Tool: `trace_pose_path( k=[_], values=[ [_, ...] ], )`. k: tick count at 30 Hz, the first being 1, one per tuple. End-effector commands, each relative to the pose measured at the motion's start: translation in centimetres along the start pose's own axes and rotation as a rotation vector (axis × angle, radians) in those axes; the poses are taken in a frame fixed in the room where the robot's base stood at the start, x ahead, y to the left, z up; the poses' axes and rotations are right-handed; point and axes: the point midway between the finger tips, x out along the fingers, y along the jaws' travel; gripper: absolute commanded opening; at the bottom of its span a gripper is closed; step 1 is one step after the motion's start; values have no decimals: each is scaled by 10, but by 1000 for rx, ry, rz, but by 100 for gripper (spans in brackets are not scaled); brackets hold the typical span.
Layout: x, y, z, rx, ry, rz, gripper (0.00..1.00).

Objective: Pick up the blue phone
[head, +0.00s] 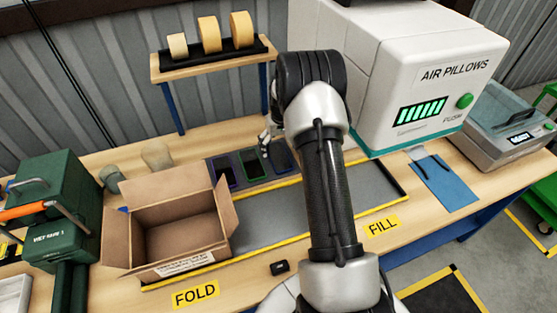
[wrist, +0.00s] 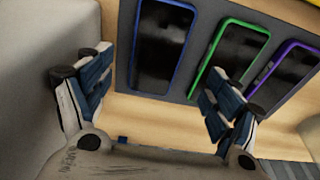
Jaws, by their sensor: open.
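The blue phone (wrist: 163,45) has a dark screen and a blue rim. It lies on a grey mat, left of a green-rimmed phone (wrist: 230,60) and a purple-rimmed phone (wrist: 289,75) in the wrist view. In the head view the blue phone (head: 281,157) is at the right end of the row, partly hidden by my arm. My gripper (wrist: 153,82) is open and empty, its fingers spread with the lower part of the blue phone beyond and between them. In the head view my gripper (head: 265,143) is mostly hidden behind my arm, near the green and blue phones.
An open cardboard box (head: 178,225) stands left of centre on the table. The white air pillow machine (head: 420,85) stands close on the right of my arm.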

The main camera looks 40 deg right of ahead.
Motion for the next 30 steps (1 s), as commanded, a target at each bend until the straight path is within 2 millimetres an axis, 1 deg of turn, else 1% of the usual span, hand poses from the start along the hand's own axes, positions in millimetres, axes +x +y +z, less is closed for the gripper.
trace_pose_path(
  k=[1,5,7,13,16,23,30],
  values=[
    [4,0,0,0,1,0,83],
    [8,0,-1,0,1,0,83],
    [15,1,0,0,1,0,83],
    [46,5,-1,0,-2,-1,83],
    [56,5,-2,0,0,0,83],
    [57,5,-2,0,1,0,83],
    [57,5,-2,0,1,0,68]
  ],
)
